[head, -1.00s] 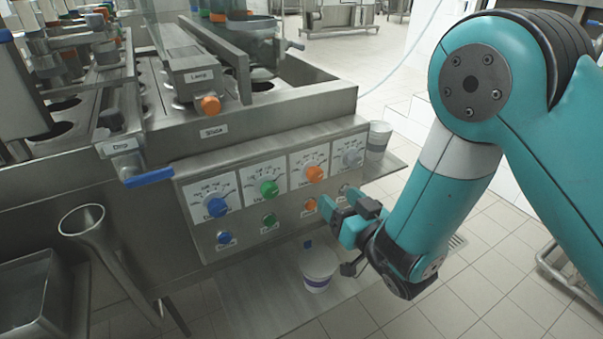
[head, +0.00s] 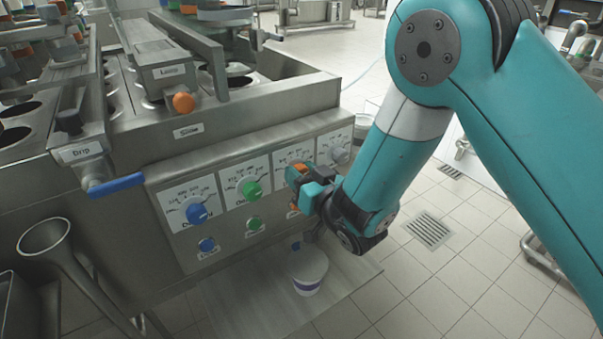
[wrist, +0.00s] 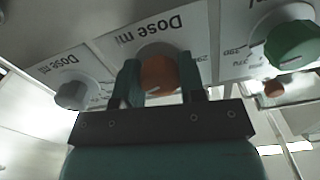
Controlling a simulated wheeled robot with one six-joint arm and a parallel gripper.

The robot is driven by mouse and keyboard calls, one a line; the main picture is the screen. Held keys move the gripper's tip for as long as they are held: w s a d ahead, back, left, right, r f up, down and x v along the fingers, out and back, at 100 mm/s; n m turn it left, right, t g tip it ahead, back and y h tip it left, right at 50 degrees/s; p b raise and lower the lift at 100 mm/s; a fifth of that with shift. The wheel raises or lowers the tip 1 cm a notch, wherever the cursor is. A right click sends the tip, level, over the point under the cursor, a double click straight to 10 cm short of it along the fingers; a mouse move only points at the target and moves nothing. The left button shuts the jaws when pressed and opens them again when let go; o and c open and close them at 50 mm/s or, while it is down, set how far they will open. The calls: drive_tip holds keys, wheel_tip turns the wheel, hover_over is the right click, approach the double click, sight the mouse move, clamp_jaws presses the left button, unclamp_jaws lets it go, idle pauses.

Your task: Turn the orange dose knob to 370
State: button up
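The orange dose knob (wrist: 158,74) sits between the two fingers of my gripper (wrist: 160,82) in the wrist view. The fingers flank it left and right; I cannot tell whether they press on it. A pale mark shows on the knob's lower edge. Its printed dial (wrist: 160,35) is partly hidden and the exact setting cannot be read. In the head view my gripper (head: 304,184) is at the panel, covering most of the knob; a bit of orange (head: 297,169) shows at its fingertips.
The blue knob (head: 197,212) and green knob (head: 252,190) lie left of my gripper, the grey knob (head: 340,155) to its right. Small buttons sit below them. A white cup (head: 308,270) stands on the shelf beneath. A blue-handled drip lever (head: 117,185) juts out at left.

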drive_tip(key=c, duration=0.3)
drive_tip(key=shift+n, duration=0.3)
drive_tip(key=shift+f+n+b, duration=0.15)
drive_tip(key=shift+n+b, duration=0.4)
drive_tip(key=shift+n, duration=0.65)
drive_tip(key=shift+n+b, duration=0.3)
drive_tip(key=shift+n, duration=1.1)
drive_tip(key=o, duration=0.9)
